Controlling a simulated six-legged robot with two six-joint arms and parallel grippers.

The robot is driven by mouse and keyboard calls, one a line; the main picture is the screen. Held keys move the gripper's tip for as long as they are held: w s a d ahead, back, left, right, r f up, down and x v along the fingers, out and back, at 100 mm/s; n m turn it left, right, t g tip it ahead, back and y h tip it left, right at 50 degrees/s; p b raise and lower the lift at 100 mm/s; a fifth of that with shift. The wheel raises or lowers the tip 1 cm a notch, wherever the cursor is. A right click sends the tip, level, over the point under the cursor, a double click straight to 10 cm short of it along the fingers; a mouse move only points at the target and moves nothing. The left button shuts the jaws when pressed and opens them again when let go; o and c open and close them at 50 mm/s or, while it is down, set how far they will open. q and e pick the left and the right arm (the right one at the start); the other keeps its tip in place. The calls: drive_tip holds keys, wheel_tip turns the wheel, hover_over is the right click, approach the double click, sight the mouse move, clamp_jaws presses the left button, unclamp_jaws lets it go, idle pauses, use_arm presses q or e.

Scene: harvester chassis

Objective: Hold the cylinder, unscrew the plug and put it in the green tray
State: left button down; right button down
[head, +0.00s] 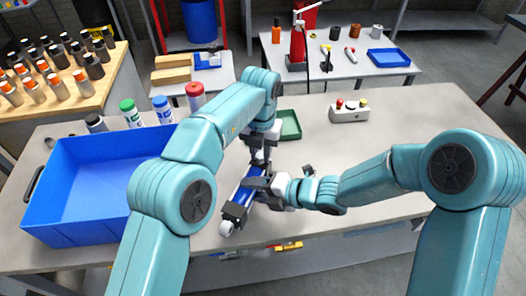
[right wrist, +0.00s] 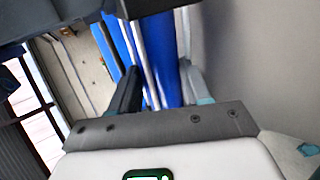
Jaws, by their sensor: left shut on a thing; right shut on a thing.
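The blue cylinder (head: 243,194) lies slantwise over the near middle of the table, with a dark collar and a pale round end toward the front edge. My right gripper (head: 259,184) is shut on the cylinder's body. In the right wrist view the blue cylinder (right wrist: 172,62) and pale rods run between the fingers (right wrist: 165,92). My left gripper (head: 260,160) points down at the cylinder's far end and is shut. The plug is hidden there by the fingers. The green tray (head: 291,126) lies just behind the left gripper and looks empty where it shows.
A large blue bin (head: 75,205) stands on the left of the table, with several spray cans and bottles (head: 162,108) behind it. A white control box (head: 349,113) with buttons sits at the back right. The table's right part is mostly clear under my right arm.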

use_arm(q)
drive_tip(key=shift+w+a+r, duration=0.1)
drive_tip(key=shift+a+r, duration=0.05)
idle(0.7)
drive_tip(key=c, duration=0.9)
unclamp_jaws()
